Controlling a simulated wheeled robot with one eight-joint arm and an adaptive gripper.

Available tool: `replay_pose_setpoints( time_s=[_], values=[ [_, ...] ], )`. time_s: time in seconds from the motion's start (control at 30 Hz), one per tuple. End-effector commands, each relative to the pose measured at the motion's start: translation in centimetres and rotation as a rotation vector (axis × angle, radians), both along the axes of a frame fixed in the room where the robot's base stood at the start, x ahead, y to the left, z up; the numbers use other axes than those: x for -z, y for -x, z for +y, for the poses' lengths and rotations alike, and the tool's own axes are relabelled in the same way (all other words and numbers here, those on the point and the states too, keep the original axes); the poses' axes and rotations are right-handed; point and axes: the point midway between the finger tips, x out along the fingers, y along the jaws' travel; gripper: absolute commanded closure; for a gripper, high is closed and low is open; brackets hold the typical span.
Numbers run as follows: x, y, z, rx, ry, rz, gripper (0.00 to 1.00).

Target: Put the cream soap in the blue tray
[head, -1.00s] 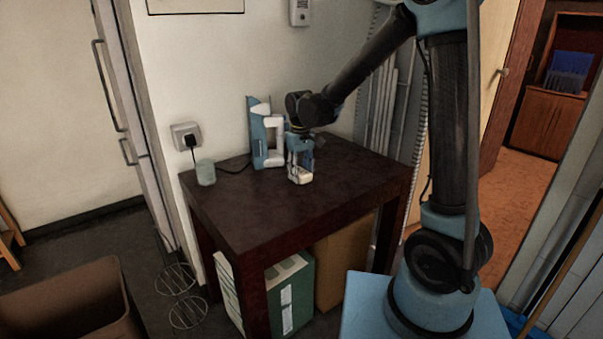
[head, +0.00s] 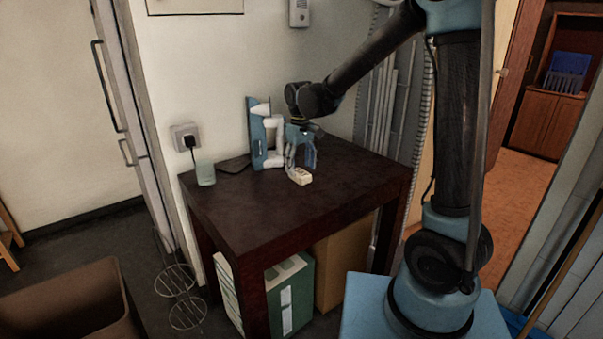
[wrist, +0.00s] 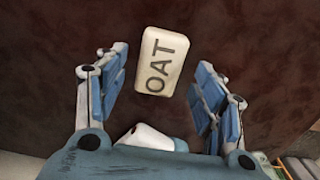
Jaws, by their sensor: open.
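The cream soap (head: 299,176) is a small pale bar on the dark table. In the wrist view the soap (wrist: 162,62) shows the letters "OAT" and lies between the spread fingers, near their tips, with a gap on both sides. My gripper (head: 302,164) is open just behind and above it; its blue fingers also show in the wrist view (wrist: 160,88). A blue upright panel with white parts (head: 258,140) stands on the table just left of my gripper.
The dark table (head: 250,215) is bare at the front and right. A pale cup (head: 205,173) stands at its left corner, near a wall socket (head: 185,137). A green box (head: 289,295) and a brown box (head: 343,265) are under the table. A brown bin (head: 75,300) stands at lower left.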

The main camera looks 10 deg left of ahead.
Motion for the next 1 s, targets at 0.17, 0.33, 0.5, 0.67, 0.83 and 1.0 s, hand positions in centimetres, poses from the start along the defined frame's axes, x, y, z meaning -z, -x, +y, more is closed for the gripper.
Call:
replay_pose_setpoints(
  time_s=[0.17, 0.33, 0.5, 0.67, 0.83, 1.0],
  values=[
    [-3.3, 0.1, 0.0, 0.000, 0.000, 0.000, 0.37],
    [-6.1, 0.0, 0.0, 0.000, 0.000, 0.000, 0.37],
    [-8.0, 0.0, 0.0, 0.000, 0.000, 0.000, 0.37],
    [-8.9, 0.0, 0.0, -0.001, 0.000, 0.000, 0.37],
    [-9.0, 0.0, -0.1, 0.002, 0.000, 0.000, 0.37],
    [-9.5, 0.1, -3.2, 0.045, -0.006, -0.007, 0.37]
  ],
)
